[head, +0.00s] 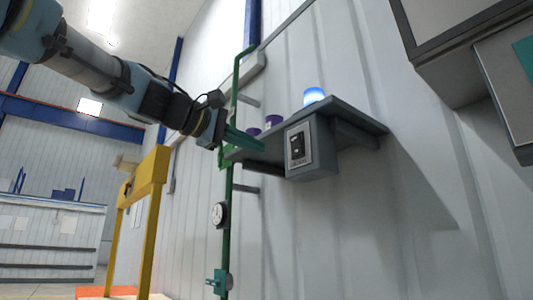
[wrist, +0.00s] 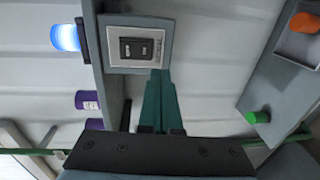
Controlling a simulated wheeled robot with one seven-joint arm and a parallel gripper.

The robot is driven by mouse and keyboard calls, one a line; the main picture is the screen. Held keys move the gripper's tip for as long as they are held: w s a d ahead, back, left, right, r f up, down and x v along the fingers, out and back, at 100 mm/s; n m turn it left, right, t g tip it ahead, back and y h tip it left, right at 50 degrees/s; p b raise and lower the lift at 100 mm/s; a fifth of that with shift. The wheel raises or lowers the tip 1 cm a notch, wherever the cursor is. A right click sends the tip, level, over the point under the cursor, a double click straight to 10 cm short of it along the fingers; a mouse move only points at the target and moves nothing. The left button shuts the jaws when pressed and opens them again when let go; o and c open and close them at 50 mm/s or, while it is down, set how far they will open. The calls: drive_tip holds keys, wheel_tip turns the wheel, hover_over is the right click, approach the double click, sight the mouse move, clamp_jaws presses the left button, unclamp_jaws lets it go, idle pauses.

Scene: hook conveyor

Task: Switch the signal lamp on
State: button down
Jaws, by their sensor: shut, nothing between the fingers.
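The signal lamp (head: 314,95) glows blue-white on top of a grey wall shelf. It also glows in the wrist view (wrist: 66,37). Below the shelf is a grey box (head: 318,172) with a pale plate and a black rocker switch (head: 297,146). The switch shows in the wrist view (wrist: 137,48) too. My gripper (head: 262,146) is shut and empty, its green fingers pointing at the box. In the wrist view its fingertips (wrist: 160,72) lie at the plate's lower edge, beside the rocker. I cannot tell whether they touch the plate.
Purple cylinders (head: 272,121) stand on the shelf (head: 350,115) left of the lamp. A green pipe (head: 229,190) with a round gauge (head: 220,213) runs down the wall. A grey cabinet (head: 450,65) juts out at upper right. A yellow frame (head: 150,190) stands at left.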

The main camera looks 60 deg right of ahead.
drive_tip(key=shift+w+a+f+b, duration=0.1)
drive_tip(key=shift+w+a+b, duration=0.1)
drive_tip(key=shift+a, duration=0.4)
drive_tip(key=shift+w+a+f+b, duration=0.1)
drive_tip(key=shift+w+a+b, duration=0.05)
drive_tip(key=shift+a, duration=0.5)
drive_tip(key=shift+w+a+f+b, duration=0.1)
drive_tip(key=shift+w+a+b, duration=0.1)
drive_tip(key=shift+a, duration=0.4)
